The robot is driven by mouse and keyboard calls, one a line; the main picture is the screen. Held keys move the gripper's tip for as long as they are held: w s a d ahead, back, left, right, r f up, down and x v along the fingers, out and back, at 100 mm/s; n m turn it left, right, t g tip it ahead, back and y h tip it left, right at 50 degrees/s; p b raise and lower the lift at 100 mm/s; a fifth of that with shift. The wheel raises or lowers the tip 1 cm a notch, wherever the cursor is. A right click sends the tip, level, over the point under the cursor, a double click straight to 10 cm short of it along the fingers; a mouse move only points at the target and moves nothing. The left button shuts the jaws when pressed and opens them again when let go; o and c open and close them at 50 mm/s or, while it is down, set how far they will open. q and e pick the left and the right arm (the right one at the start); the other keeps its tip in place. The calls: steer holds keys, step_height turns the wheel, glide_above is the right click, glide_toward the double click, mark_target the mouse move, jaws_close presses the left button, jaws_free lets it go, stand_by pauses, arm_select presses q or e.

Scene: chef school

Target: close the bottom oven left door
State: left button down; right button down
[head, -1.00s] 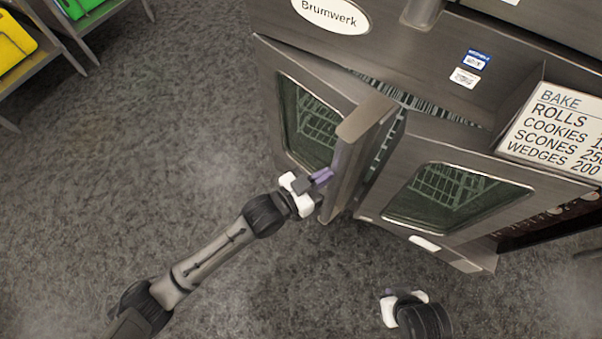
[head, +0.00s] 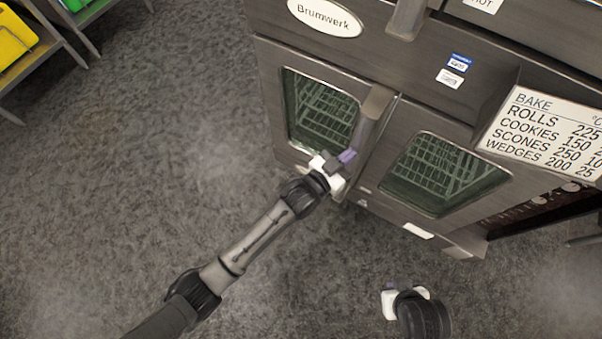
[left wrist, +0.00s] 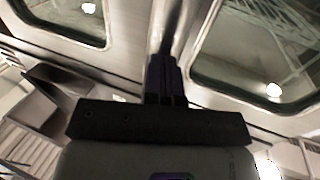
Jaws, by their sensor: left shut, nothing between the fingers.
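The bottom oven left door (head: 277,110) has a glass window and sits flush, or nearly so, with the oven front. Its vertical handle (head: 372,120) is at its right edge. The bottom oven right door (head: 405,120) beside it also looks flush. My left gripper (head: 348,157) is shut and empty at the lower part of the handle, touching or very close to it. In the left wrist view the shut fingers (left wrist: 165,80) point at the strip between the two windows. My right gripper (head: 405,290) is low at the right, away from the doors; its fingertips are mostly hidden.
The oven body (head: 400,55) rises above the doors, with a bake sign (head: 545,130) at the right. A rack with coloured trays (head: 12,45) stands at the far left. The grey floor (head: 170,150) between is clear.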

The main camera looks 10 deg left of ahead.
arm_select(q)
steer(key=s+d+p+v, duration=0.1)
steer(key=p+v, duration=0.5)
steer(key=v, duration=0.8)
